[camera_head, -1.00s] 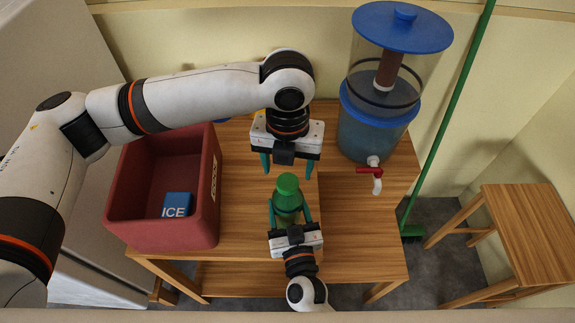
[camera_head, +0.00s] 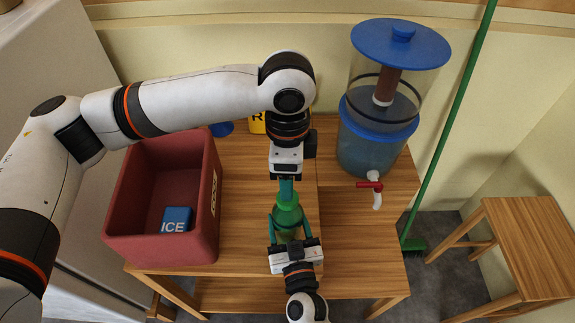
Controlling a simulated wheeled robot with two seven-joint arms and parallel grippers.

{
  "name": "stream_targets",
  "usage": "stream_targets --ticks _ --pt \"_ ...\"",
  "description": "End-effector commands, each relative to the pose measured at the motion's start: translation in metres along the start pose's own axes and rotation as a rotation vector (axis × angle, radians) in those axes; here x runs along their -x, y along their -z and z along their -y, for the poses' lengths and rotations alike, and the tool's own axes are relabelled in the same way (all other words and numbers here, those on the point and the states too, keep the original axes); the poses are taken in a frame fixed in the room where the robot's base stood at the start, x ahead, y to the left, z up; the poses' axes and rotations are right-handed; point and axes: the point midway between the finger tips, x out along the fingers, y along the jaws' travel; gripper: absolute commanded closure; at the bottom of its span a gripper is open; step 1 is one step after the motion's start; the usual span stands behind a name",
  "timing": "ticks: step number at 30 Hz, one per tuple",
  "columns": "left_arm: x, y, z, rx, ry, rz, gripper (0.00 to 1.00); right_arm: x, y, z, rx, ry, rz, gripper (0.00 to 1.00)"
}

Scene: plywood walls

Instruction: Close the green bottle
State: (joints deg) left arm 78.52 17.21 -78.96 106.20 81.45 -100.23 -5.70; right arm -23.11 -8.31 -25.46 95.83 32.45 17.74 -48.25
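The green bottle (camera_head: 288,216) stands upright on the wooden table, near its front edge. My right gripper (camera_head: 288,225) comes from the front, with one teal finger along each side of the bottle, and is shut on its body. My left gripper (camera_head: 286,190) reaches down from above, directly over the bottle's top. It is seen edge-on, its fingers lined up one behind the other and overlapping the top in this view. The cap is hidden behind these fingers, and whether they grip it cannot be told.
A red crate (camera_head: 112,215) with a blue ICE pack (camera_head: 176,219) stands left on the table (camera_head: 245,190). A water dispenser (camera_head: 365,150) with a red tap (camera_head: 369,184) stands right. A yellow item (camera_head: 257,123) is behind my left gripper. A green broom (camera_head: 447,130) and stool (camera_head: 530,240) are right.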

Motion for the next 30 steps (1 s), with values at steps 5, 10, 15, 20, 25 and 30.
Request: stream_targets --ticks 5,10,15,20,25,30 --pt "0.0058 -0.0001 0.0002 0.382 0.000 0.000 0.40 0.0001 0.0004 0.0001 0.001 0.000 -0.001 1.00" --pt "0.0096 0.0000 0.0002 0.661 -0.001 0.000 0.40 0.0001 0.0004 0.0001 0.001 0.000 -0.001 1.00" --pt "0.0113 0.0000 0.0004 0.805 -0.001 0.000 0.40 0.0001 0.0004 0.0001 0.001 0.000 -0.001 1.00" --pt "0.0116 -0.0001 0.0005 0.838 0.000 0.000 0.40 0.0001 0.0004 0.0001 0.001 0.000 -0.001 1.00" --pt "0.0116 -0.0001 0.0005 0.837 0.000 0.000 0.40 0.0001 0.0004 0.0001 0.001 0.000 -0.001 1.00" --pt "0.0071 -0.0001 0.0005 0.837 0.001 0.000 0.40 0.0001 0.0004 0.0001 0.001 0.000 -0.001 1.00"
